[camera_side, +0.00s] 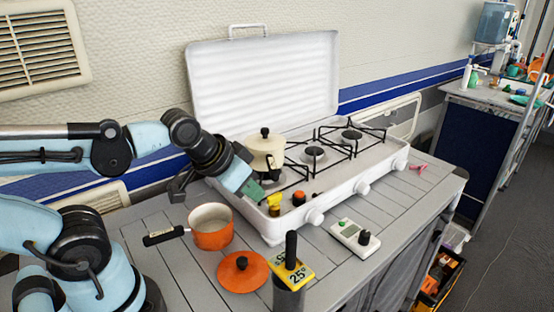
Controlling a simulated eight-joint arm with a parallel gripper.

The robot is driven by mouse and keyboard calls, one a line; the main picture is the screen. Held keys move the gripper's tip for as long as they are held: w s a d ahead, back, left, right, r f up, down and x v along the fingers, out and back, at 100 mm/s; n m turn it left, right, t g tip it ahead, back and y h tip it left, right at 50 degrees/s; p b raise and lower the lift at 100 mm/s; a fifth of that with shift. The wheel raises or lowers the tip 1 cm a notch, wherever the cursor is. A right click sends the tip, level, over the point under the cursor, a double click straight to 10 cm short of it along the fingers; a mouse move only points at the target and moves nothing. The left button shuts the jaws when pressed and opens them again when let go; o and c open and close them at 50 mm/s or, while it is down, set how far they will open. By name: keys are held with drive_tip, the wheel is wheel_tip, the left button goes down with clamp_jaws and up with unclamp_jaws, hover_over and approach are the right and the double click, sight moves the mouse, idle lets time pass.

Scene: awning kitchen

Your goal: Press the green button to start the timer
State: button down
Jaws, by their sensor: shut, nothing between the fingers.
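A white timer box (349,232) lies on the grey slatted table, in front of the stove's right half. It has a small green button (342,224) near its upper left end and a black knob (364,238) at its right end.
A white stove (387,169) with raised lid holds a cream pot (263,147). Small yellow (274,204) and orange-topped (298,197) items sit near my gripper.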

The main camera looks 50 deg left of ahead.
drive_tip(key=n+t+h, duration=0.2)
drive_tip(key=n+h, duration=0.1)
drive_tip(key=n, duration=0.2)
hover_over(342, 223)
drive_tip(key=shift+s+a+f, duration=0.25)
drive_tip(key=shift+s+f, duration=0.1)
drive_tip(key=shift+f, duration=0.1)
drive_tip(key=shift+f, duration=4.4)
drive_tip(key=shift+f, duration=0.1)
drive_tip(key=shift+f, duration=0.3)
